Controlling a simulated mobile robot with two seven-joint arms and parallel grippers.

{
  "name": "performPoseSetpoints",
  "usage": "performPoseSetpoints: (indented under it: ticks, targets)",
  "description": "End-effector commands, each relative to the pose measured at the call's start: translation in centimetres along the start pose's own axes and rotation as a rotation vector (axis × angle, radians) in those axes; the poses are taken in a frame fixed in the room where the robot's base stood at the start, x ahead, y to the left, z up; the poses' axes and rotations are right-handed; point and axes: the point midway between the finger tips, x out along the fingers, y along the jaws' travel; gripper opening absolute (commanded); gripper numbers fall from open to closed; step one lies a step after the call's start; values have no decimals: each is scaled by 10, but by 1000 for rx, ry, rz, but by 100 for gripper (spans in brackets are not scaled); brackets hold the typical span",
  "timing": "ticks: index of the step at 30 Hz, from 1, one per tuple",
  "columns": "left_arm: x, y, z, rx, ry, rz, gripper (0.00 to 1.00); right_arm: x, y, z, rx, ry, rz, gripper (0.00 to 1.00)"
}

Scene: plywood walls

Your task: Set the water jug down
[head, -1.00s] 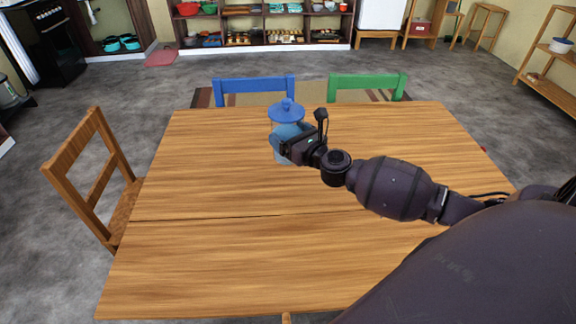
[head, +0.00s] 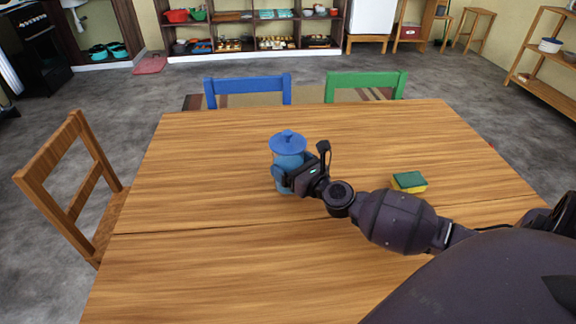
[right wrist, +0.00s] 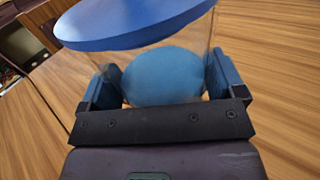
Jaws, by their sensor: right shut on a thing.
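The water jug (head: 288,149) has a blue lid with a knob and a clear, bluish body. It is upright over the middle of the wooden table (head: 200,215). My right gripper (head: 282,178) is shut on the jug's body from the near right side. In the right wrist view the jug's blue lid (right wrist: 130,22) is close, and the gripper (right wrist: 163,82) has a finger on each side of the body. The jug's bottom is partly hidden by the gripper, so I cannot tell whether it touches the table. My left gripper is not in view.
A green and yellow sponge (head: 409,182) lies on the table right of the jug, close behind my right arm. A blue chair (head: 248,90) and a green chair (head: 365,85) stand at the far edge. A wooden chair (head: 75,185) is at left. The table's left part is clear.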

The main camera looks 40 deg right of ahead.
Motion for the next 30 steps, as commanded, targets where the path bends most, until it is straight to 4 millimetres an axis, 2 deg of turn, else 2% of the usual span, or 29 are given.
performPoseSetpoints:
  ticks: [7, 13, 14, 16, 26, 30]
  targets:
    - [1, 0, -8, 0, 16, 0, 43, 1, 0, 5, -2, -8, 0, 46]
    - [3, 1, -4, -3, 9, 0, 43, 1, 0, -1, 0, -5, 0, 46]
    - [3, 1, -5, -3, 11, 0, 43, 0, 0, -2, 0, -3, 1, 92]
    - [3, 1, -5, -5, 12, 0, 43, 0, 0, -1, -1, -4, 0, 100]
    - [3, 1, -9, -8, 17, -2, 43, 1, 0, 6, -2, -6, 0, 100]
    - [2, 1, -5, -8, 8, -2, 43, -15, 0, 1, 0, -1, -1, 100]
